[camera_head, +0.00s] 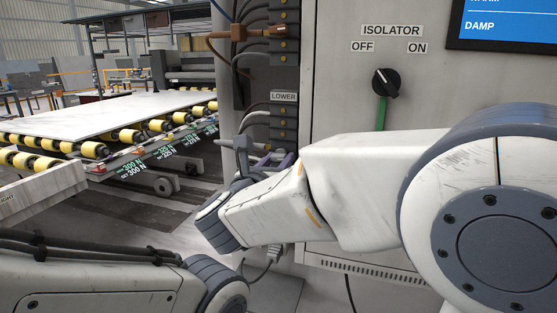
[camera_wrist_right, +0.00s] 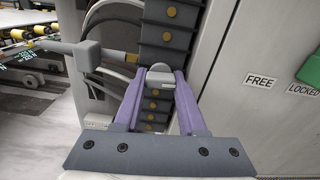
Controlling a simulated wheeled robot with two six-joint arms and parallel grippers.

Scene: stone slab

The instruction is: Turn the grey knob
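A small grey knob-like piece (camera_wrist_right: 160,77) shows on the dark column of connectors in the right wrist view. My right gripper (camera_wrist_right: 160,72) has its two purple fingers on either side of this piece. The piece about fills the gap at the tips, but I cannot tell whether they touch it. In the head view my right gripper (camera_head: 274,160) is at the column below the LOWER label, partly hidden by its own wrist. My left arm shows at the lower left of the head view, but its gripper is not in view.
A black ISOLATOR knob (camera_head: 385,83) with a green strip below sits on the grey cabinet (camera_head: 335,90). A green part (camera_wrist_right: 311,68) is by the FREE and LOCKED labels. Cables and a grey elbow (camera_wrist_right: 88,55) are left of my fingers. A roller conveyor (camera_head: 110,115) stands further left.

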